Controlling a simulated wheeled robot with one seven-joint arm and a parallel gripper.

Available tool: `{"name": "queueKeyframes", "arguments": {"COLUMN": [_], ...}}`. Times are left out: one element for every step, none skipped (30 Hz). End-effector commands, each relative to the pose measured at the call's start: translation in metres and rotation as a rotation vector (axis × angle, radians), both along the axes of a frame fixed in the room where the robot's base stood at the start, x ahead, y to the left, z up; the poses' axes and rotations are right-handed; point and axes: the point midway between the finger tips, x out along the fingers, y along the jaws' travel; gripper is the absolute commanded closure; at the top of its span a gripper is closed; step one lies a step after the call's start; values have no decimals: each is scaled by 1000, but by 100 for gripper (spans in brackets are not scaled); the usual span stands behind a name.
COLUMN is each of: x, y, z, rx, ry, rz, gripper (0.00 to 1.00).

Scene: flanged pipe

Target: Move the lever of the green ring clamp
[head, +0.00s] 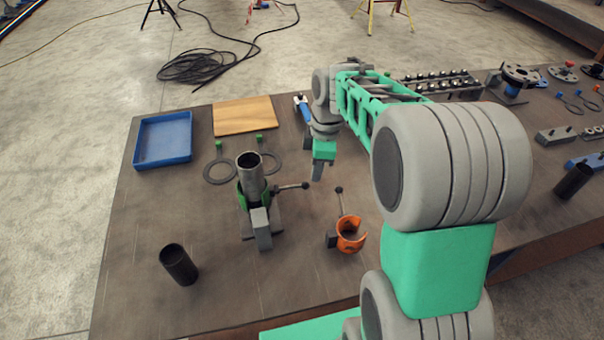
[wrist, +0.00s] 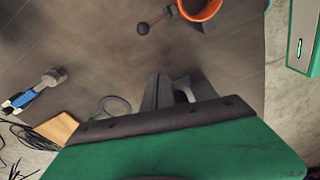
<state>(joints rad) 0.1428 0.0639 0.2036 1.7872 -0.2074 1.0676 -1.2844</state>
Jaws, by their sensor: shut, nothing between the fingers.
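The green ring clamp (head: 243,196) sits around an upright grey pipe (head: 250,172) on the workbench. Its dark lever (head: 290,187) sticks out to the right and ends in a round knob. My gripper (head: 317,177) points down just right of that knob in the head view. It is shut and holds nothing. A small gap shows between fingers and knob, but depth is hard to judge. In the wrist view the shut fingers (wrist: 171,92) show at the middle, and I cannot make out the green clamp there.
An orange ring clamp (head: 350,238) with its own lever stands in front; it also shows in the wrist view (wrist: 203,10). A dark tube (head: 178,264), blue tray (head: 163,139), wooden board (head: 244,115) and flat rings (head: 220,171) lie around. The front middle of the bench is bare.

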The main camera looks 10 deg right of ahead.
Motion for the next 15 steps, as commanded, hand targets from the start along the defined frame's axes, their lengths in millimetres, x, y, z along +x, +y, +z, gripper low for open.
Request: {"name": "queueKeyframes", "arguments": {"x": [0, 0, 0, 0, 1, 1, 1, 1, 0, 0, 0, 0, 0, 0, -1], "y": [0, 0, 0, 0, -1, -1, -2, -3, -4, -4, -5, -5, -6, -6, -7], "z": [0, 1, 2, 5, 8, 13, 18, 24, 32, 38, 44, 51, 56, 61, 67], "rx": [0, 0, 0, 0, 0, 0, 0, 0, -1, 0, 0, -1, -1, 0, 0], "ry": [0, 0, -1, -1, -2, -4, -4, -6, -5, -5, -5, -4, -3, -2, -2], "rz": [0, 0, 0, 0, 0, 1, 1, -1, 0, 0, 0, 0, -1, 0, 0], "gripper": [100, 100, 100, 100, 100, 100, 100, 100, 100, 100, 100, 100, 100, 100, 100]}}
